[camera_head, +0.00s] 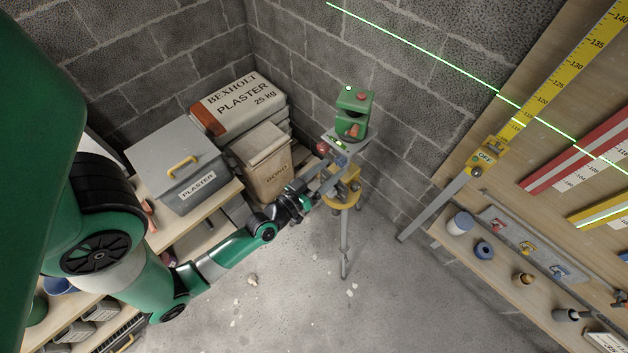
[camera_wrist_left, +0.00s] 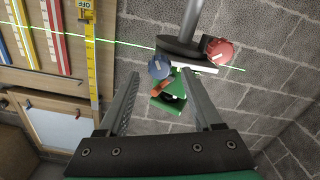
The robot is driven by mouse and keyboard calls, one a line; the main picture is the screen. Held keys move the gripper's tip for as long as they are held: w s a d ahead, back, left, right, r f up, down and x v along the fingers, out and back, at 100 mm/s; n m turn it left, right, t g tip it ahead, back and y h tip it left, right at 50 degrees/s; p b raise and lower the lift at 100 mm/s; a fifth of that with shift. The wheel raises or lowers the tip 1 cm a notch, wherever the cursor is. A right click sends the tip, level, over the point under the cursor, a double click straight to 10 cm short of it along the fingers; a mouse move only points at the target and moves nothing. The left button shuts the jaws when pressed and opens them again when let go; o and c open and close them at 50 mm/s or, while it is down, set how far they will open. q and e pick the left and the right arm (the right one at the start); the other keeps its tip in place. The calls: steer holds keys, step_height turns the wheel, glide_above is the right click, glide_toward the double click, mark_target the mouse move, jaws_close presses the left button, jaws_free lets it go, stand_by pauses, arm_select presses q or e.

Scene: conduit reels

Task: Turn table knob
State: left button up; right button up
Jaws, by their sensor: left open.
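A green laser level (camera_head: 354,112) sits on a small plate on top of a tripod (camera_head: 345,235). A red knob (camera_head: 322,147) is at the edge of that plate. In the left wrist view the red knob (camera_wrist_left: 219,50) is at the upper right and a blue knob (camera_wrist_left: 159,67) is nearer the middle, with the green level (camera_wrist_left: 172,98) beside it. My left gripper (camera_head: 325,180) is open and empty, just below and left of the plate. In the left wrist view its fingers (camera_wrist_left: 167,90) are spread, with the blue knob beyond them. Contact with either knob is not visible. My right gripper is not in view.
A yellow ruled staff (camera_head: 560,65) leans on the wooden board at right. A green laser line crosses the wall. The floor before the tripod is mostly clear.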

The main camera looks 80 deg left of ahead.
arm_select(q)
steer(key=v, duration=0.9)
steer(key=shift+b, duration=0.35)
